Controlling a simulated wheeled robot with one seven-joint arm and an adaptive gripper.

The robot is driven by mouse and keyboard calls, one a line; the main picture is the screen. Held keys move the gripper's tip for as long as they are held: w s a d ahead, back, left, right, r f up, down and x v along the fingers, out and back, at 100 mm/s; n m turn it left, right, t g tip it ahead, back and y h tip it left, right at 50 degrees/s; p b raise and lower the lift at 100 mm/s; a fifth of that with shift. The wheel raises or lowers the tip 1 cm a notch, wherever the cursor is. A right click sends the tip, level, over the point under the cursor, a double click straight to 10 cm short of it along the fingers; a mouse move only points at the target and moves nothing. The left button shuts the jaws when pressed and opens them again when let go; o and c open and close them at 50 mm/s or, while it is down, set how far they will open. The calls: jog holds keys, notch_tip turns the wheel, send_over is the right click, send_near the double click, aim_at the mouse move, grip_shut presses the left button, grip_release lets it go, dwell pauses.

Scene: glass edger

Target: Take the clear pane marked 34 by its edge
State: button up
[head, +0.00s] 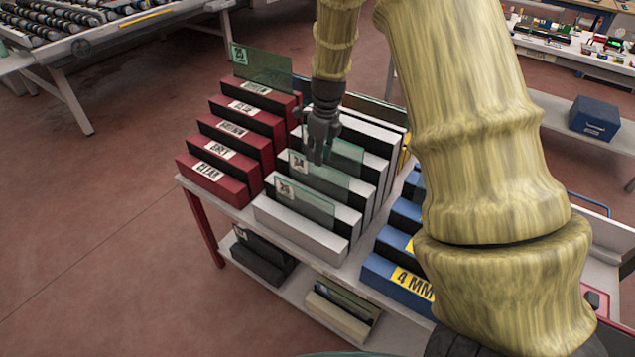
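The clear pane marked 34 (326,179) stands upright in a slot of the white rack (290,226), with its number label near its upper left corner. My gripper (318,158) points down over the white rack, at the top edge of this pane or just behind it. Its fingers are small and dark here, and I cannot tell whether they touch the pane or how far apart they are. Another clear pane, its label seeming to read 26 (308,203), stands in the slot in front. A further pane (346,155) stands behind, partly hidden by my gripper.
A red rack (214,178) with labelled rows stands left, with a tinted pane (262,70) upright at its back. A blue rack (392,280) marked 4 MM stands right, partly hidden by my arm. The lower shelf (300,290) holds more bins.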

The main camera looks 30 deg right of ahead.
jog(key=p, duration=0.2)
send_over(317, 183)
jog(key=shift+d+f, duration=0.15)
jog(key=shift+f, duration=2.55)
grip_shut()
